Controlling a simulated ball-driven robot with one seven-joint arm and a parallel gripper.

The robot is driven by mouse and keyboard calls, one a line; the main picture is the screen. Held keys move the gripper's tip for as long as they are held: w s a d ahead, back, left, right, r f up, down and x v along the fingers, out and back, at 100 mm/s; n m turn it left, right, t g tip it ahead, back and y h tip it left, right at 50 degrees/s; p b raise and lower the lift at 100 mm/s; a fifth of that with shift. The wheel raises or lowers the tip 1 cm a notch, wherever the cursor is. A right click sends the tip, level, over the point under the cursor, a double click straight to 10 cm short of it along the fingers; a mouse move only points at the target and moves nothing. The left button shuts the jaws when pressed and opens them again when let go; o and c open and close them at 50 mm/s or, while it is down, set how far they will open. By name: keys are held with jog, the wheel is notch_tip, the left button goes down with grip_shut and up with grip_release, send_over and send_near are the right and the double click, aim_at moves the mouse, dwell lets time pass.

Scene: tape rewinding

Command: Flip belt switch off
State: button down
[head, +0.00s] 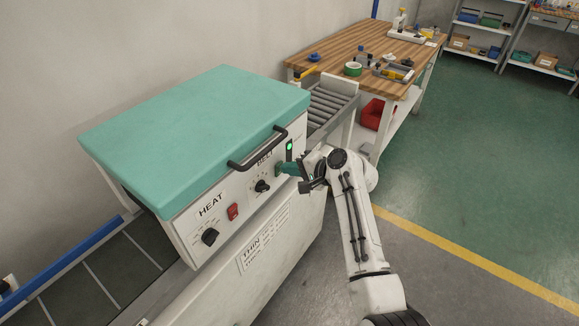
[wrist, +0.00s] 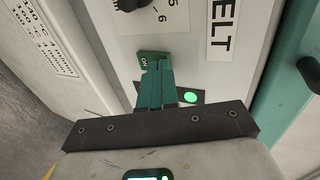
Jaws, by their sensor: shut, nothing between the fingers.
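The belt switch (wrist: 149,56) is a green rocker marked ON, set in the white front panel beside the BELT label (wrist: 221,30), of which "ELT" shows. My gripper (wrist: 160,64) is shut and empty, its teal fingers in front of the panel with their tips at the switch. They cover part of it; I cannot tell whether they touch it. A green lamp (wrist: 190,97) is lit beside the fingers. In the head view my gripper (head: 282,168) reaches the right end of the panel, hiding the switch there, and the lit lamp (head: 290,146) shows just above.
The machine has a teal hood (head: 195,125) with a black handle (head: 257,150) close above the gripper. A belt knob (head: 262,186), a red heat switch (head: 232,212) and a heat knob (head: 210,236) are to the left. A roller conveyor (head: 328,103) and wooden table (head: 370,50) stand behind.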

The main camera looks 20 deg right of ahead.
jog(key=shift+w+a, duration=0.15)
jog(key=shift+w+a+p, duration=0.15)
jog(key=shift+w+p, duration=0.1)
jog(key=shift+p, duration=0.15)
jog(key=shift+r, duration=0.25)
jog(key=shift+r+p, duration=0.65)
jog(key=shift+p, duration=0.15)
jog(key=shift+s, duration=0.1)
